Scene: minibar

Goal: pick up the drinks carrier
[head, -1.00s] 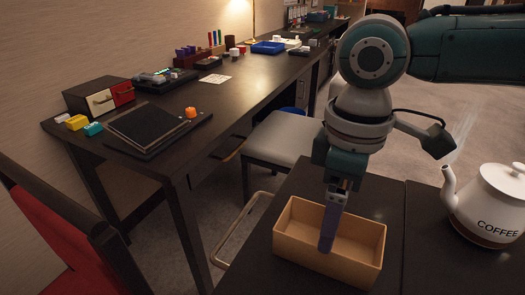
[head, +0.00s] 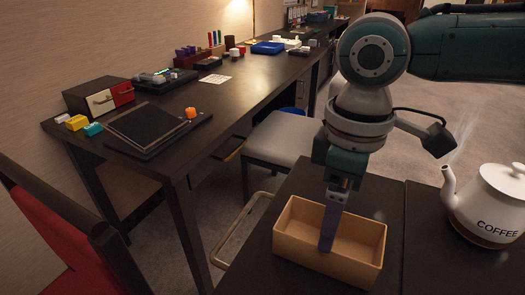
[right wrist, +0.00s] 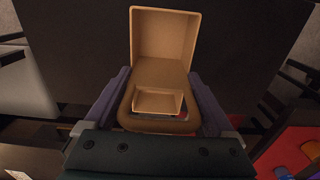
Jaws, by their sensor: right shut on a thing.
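The drinks carrier (head: 340,268) is a tan open box standing on the dark table near the bottom of the head view. It also shows in the right wrist view (right wrist: 165,40), between and beyond my fingers. My right gripper (head: 328,240) points down into the middle of the carrier, and one purple finger shows. In the right wrist view my right gripper (right wrist: 160,88) has a finger on each side of a tan, rounded middle part of the carrier and is shut on it. The finger and hand hide part of the carrier's inside in the head view. My left gripper is out of view.
A white coffee kettle (head: 492,205) stands on the dark table to the right of the carrier. A grey-seated chair (head: 280,138) is behind the table. A long dark desk (head: 235,95) with several small items runs along the wall. A red chair (head: 50,240) is at the left.

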